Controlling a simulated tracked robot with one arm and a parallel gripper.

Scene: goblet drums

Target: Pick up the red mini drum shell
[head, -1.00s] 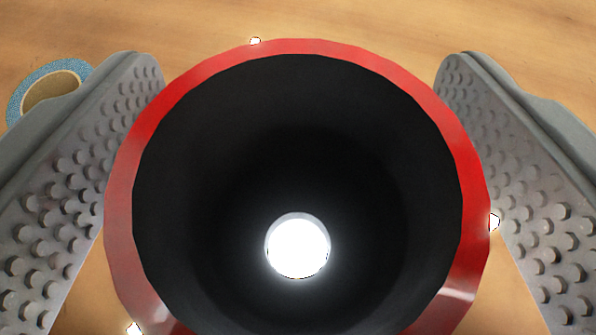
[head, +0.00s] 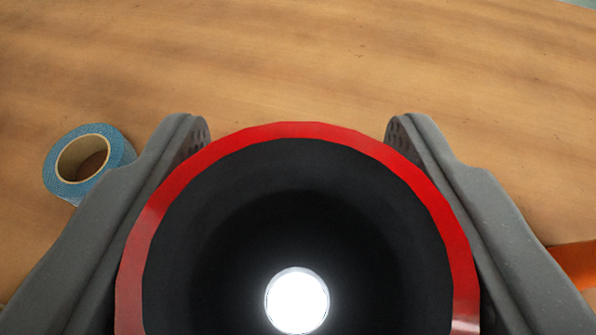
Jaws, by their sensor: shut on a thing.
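The red mini drum shell (head: 298,131) fills the lower middle of the head view. I look into its open mouth: a red rim, a black inside and a bright round hole at the far end. My gripper (head: 297,135) is shut on the shell, with one grey finger against its left side and one against its right. The bottom of the rim is cut off by the frame edge, and the shell's outside is hidden.
A roll of blue tape (head: 118,150) with a tan core lies on the wooden table (head: 300,60) at the left. An orange thing (head: 576,264) shows partly at the right edge. The table beyond the shell is clear.

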